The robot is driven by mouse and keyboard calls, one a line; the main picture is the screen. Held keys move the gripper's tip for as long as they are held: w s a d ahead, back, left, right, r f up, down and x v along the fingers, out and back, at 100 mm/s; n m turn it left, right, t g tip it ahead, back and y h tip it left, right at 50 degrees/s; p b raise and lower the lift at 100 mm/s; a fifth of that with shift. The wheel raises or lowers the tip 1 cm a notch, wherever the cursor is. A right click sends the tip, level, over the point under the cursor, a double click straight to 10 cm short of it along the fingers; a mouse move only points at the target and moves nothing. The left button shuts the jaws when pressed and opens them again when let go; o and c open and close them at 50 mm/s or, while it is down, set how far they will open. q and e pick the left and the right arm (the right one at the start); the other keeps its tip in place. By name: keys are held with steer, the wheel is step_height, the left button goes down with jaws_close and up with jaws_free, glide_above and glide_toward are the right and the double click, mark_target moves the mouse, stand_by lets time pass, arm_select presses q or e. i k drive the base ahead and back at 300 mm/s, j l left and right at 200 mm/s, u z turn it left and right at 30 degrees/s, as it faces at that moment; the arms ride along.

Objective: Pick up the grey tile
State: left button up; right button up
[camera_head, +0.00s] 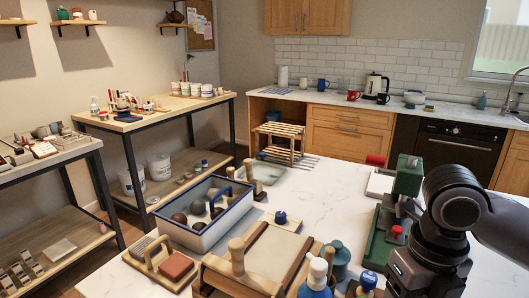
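A grey tile (143,246) lies at the left end of a wooden carrier with a handle, near the left edge of the white worktable. A reddish-brown tile (175,266) lies beside it on the same carrier. My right arm comes in from the right, and its gripper body (420,275) is over the right side of the worktable, far from the grey tile. The bottom edge of the picture cuts it off, and its fingertips are hidden. My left gripper is not in view.
A blue-rimmed white tray (237,222) with round lumps stands behind the carrier. A wooden board (272,251) and bottles (315,277) fill the front middle. A green device (400,190) stands at the right. The table's middle right is clear.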

mark_target(137, 250)
steer(key=k+j, duration=0.75)
